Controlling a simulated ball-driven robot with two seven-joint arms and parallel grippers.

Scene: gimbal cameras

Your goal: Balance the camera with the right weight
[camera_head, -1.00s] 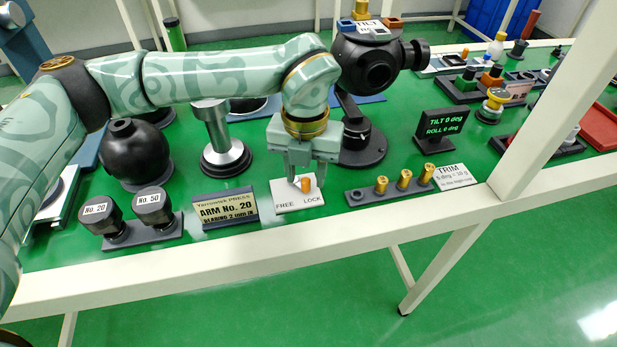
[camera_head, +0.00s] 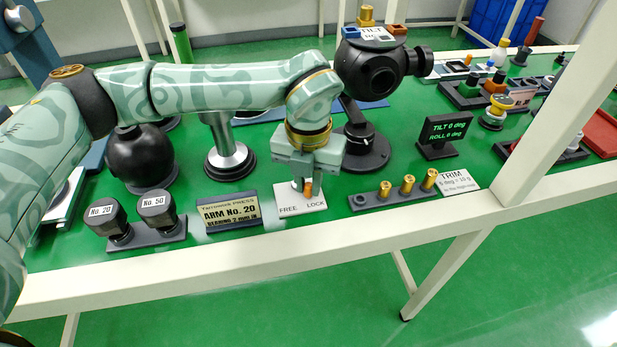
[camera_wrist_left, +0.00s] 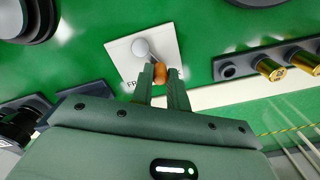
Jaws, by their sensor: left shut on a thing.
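The black gimbal camera (camera_head: 378,72) stands on a round black base (camera_head: 362,152), with a knob on its right side. A dark display (camera_head: 444,134) beside it reads TILT 0 deg and ROLL 6 deg. Brass weights (camera_head: 407,185) stand in a dark rack (camera_head: 364,201) by a TRIM card (camera_head: 456,182). My left gripper (camera_head: 307,184) is shut on the orange-tipped lever (camera_wrist_left: 160,74) of the white FREE/LOCK plate (camera_wrist_left: 130,48). My right gripper is not in view.
A sign reading ARM No. 20 (camera_head: 229,212) and black knobs marked No. 20 (camera_head: 104,220) and No. 50 (camera_head: 157,210) stand along the front edge. A white post (camera_head: 560,105) crosses the right side. Several small parts stand behind it.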

